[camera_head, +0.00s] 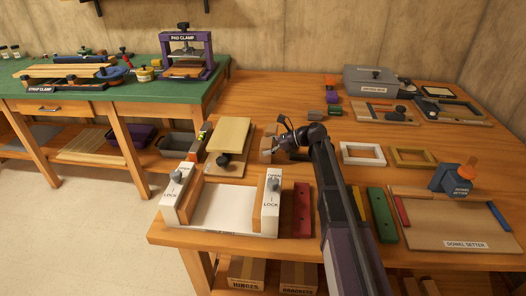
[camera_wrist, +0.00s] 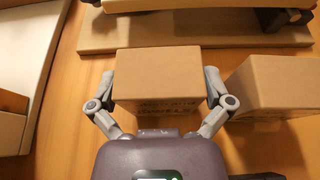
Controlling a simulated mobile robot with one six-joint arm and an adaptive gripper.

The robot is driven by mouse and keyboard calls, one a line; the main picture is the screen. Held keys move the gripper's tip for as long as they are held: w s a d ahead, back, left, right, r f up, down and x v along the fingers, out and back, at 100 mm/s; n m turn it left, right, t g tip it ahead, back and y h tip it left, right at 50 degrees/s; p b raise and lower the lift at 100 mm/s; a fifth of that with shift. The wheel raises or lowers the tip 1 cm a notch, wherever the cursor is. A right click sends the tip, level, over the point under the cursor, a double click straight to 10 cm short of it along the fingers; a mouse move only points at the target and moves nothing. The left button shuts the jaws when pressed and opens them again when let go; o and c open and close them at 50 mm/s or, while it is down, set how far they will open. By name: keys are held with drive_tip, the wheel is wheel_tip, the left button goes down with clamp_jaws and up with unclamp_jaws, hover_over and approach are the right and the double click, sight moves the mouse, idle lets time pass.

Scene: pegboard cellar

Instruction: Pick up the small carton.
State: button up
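A small brown carton (camera_wrist: 160,75) with dark print on its front face sits between the two fingers of my gripper (camera_wrist: 160,88) in the wrist view. The fingers lie against its left and right sides, with no clear gap on either side. In the head view the carton (camera_head: 265,150) is at the end of my gripper (camera_head: 274,146) and appears to be at table level; my gripper partly hides it.
A board with a tan block (camera_head: 233,136) lies just left of the cartons. A jig with a white bed (camera_head: 222,208) and lock blocks is in front. A red bar (camera_head: 301,210) and a white frame (camera_head: 363,153) lie nearby. A green bench (camera_head: 125,85) is beyond.

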sight(266, 142)
drive_tip(key=c, duration=0.8)
drive_tip(key=shift+r, duration=0.2)
wheel_tip(266, 142, up, 10)
drive_tip(key=p, duration=1)
drive_tip(key=shift+f, duration=0.2)
